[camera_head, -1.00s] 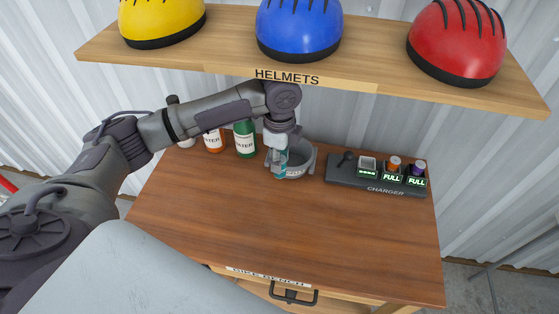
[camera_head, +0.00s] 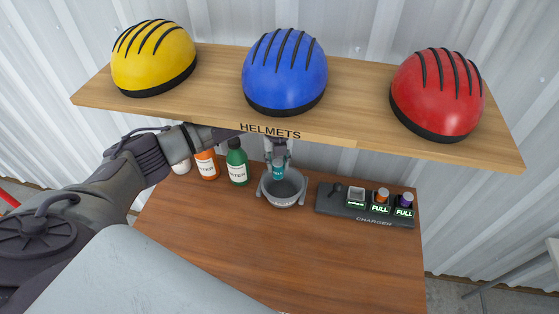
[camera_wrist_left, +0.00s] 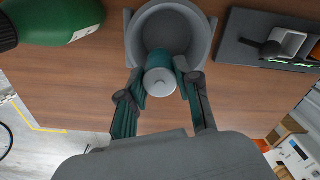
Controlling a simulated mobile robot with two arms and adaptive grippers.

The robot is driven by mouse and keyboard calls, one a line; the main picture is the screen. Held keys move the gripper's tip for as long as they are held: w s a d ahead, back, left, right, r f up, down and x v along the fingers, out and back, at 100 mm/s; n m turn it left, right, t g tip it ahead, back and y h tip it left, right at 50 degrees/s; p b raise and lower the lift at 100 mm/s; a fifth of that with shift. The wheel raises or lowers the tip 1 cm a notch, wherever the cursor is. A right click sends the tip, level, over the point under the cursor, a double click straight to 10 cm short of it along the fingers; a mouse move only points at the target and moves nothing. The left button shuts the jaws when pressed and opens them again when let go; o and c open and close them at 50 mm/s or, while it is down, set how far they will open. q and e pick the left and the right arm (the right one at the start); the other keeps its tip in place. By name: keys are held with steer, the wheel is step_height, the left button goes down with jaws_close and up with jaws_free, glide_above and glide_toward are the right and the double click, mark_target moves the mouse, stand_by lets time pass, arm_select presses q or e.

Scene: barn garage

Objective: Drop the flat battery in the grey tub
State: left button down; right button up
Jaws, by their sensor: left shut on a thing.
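The flat battery (camera_head: 278,171) is a teal cylinder with a pale end. My left gripper (camera_head: 278,162) is shut on it. In the left wrist view the battery (camera_wrist_left: 161,74) sits between the two fingers (camera_wrist_left: 164,88), its grey end towards the camera. The grey tub (camera_head: 284,190) is a round, open bowl with side handles on the bench. In the left wrist view the tub (camera_wrist_left: 169,13) lies just beyond the battery, which overlaps its near rim. In the head view the battery is at the tub's back rim. My right gripper is not in view.
A black charger (camera_head: 345,207) with orange and purple batteries in its slots stands right of the tub. Green (camera_head: 237,163) and orange (camera_head: 207,165) bottles stand to the left. The helmet shelf (camera_head: 346,79) hangs above, over my left arm. The bench front (camera_head: 260,255) is clear.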

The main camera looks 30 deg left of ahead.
arm_select(q)
steer(key=shift+w+a+r+m+p, duration=0.15)
steer(key=shift+w+a+m+p, duration=0.25)
steer(key=shift+w+m, duration=0.4)
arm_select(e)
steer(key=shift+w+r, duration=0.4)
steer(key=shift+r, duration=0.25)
arm_select(q)
step_height(320, 180, down, 6)
steer(key=b, duration=0.5)
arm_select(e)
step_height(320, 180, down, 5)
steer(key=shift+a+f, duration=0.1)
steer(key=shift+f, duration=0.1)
arm_select(q)
steer(key=shift+d, duration=0.1)
